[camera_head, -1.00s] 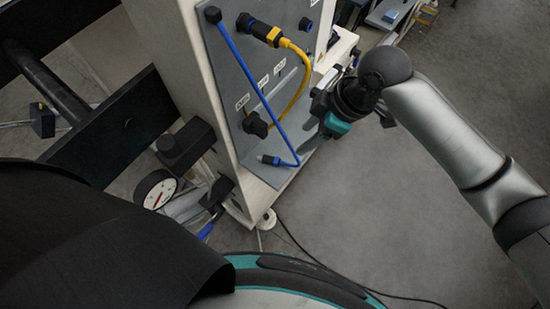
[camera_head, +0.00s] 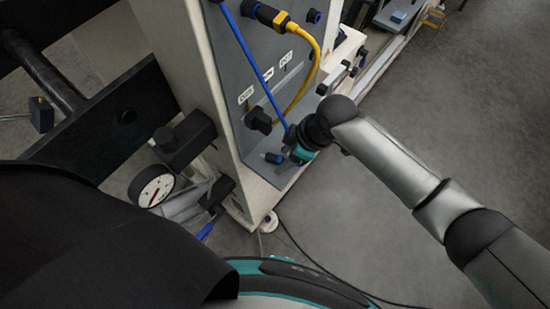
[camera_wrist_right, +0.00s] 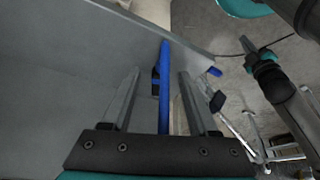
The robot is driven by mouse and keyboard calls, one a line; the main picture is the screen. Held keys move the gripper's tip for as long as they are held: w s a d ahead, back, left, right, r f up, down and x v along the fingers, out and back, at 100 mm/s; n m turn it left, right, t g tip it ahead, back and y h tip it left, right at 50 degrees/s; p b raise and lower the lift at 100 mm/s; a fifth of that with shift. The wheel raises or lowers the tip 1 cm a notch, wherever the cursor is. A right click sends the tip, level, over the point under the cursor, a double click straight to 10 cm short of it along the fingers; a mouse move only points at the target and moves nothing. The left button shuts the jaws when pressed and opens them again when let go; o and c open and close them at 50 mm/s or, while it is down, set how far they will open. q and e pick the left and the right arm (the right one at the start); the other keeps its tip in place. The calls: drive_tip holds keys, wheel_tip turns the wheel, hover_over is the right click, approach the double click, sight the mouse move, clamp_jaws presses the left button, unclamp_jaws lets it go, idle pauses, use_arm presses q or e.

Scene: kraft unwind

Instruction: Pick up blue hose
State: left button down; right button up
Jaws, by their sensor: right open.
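The blue hose (camera_head: 250,62) runs down along the grey panel from the upper left. Its lower part passes behind or into my right gripper (camera_head: 290,148). A dark end fitting with a blue tip (camera_head: 272,158) shows just left of the gripper, near the panel's foot. In the right wrist view the hose (camera_wrist_right: 165,95) stands between the two open fingers of my right gripper (camera_wrist_right: 159,80), with a gap on each side.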

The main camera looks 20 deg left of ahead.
drive_tip(key=shift+c, duration=0.2)
clamp_jaws()
idle(0.3)
